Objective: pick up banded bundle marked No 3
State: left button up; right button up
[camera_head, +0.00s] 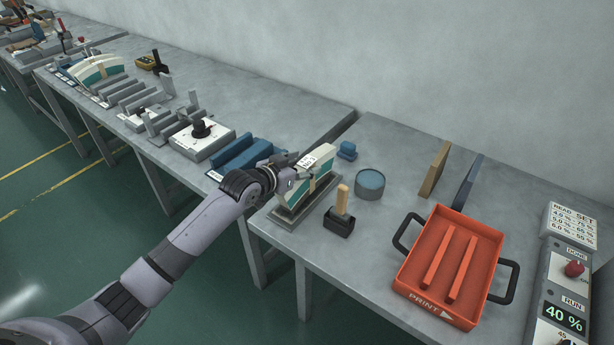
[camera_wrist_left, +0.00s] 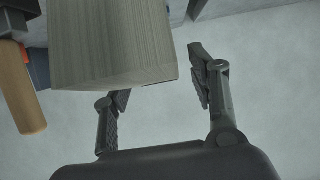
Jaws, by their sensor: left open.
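The banded bundle (camera_head: 317,172) is a white and teal stack with a white tag on top; the tag's number is too small to read surely. It stands on edge in a grey holder (camera_head: 283,222) near the table's front edge. My left gripper (camera_head: 292,165) is at the bundle's upper left side in the head view. In the left wrist view my open gripper (camera_wrist_left: 160,75) has its fingers apart, and the layered end of the bundle (camera_wrist_left: 110,45) is close by, partly over the left finger. Contact cannot be told. My right gripper is not in view.
A mallet (camera_head: 341,207) with a wooden handle stands right of the bundle; the handle also shows in the left wrist view (camera_wrist_left: 20,90).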

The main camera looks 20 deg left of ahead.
pick_arm(q)
jog(key=shift+x, duration=1.3)
jog(key=shift+s, duration=0.1)
jog(key=shift+c, duration=0.3)
grip_shut()
jog(key=shift+r, duration=0.15)
